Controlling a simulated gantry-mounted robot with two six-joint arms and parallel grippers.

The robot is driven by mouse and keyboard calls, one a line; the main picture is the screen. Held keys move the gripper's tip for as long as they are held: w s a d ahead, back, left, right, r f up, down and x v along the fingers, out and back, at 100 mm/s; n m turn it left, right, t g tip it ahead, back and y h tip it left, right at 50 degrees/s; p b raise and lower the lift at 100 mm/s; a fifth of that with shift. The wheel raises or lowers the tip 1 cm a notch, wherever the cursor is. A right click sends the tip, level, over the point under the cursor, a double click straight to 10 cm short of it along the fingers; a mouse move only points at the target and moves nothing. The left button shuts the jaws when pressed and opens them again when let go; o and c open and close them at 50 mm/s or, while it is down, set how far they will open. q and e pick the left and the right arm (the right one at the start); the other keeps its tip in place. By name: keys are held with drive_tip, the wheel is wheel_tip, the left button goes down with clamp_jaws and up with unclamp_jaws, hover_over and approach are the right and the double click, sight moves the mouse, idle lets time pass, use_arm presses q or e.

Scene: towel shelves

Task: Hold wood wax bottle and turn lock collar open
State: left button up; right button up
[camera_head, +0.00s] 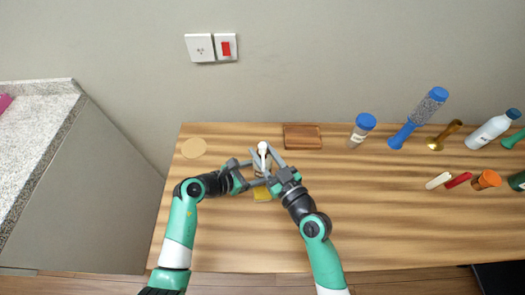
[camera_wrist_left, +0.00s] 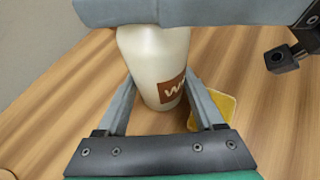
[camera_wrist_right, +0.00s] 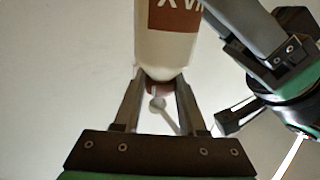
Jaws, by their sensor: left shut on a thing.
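In the head view, my right gripper (camera_head: 268,160) and left gripper (camera_head: 258,170) mostly hide the bottle.
A yellow sponge-like pad (camera_head: 262,195) lies just in front of the bottle. A brown wooden tray (camera_head: 302,137) is behind to the right, a round tan disc (camera_head: 194,148) at back left. Several bottles, including a blue-capped jar (camera_head: 362,128), stand at the right. The front table is clear.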

clamp_jaws()
drive_tip(key=shift+d+f+n+g+y, duration=0.1)
drive_tip(key=shift+f+n+g+y, duration=0.05)
drive_tip(key=shift+n+g+y, duration=0.2)
drive_tip(key=shift+w+n+g+y, duration=0.1)
drive_tip(key=shift+n+g+y, duration=0.65)
drive_tip(key=shift+y, duration=0.3)
drive_tip(key=shift+n+g+y, duration=1.3)
drive_tip(key=shift+g+y, duration=0.1)
drive_tip(key=o, duration=0.6)
unclamp_jaws()
drive_tip(key=shift+o, duration=0.2)
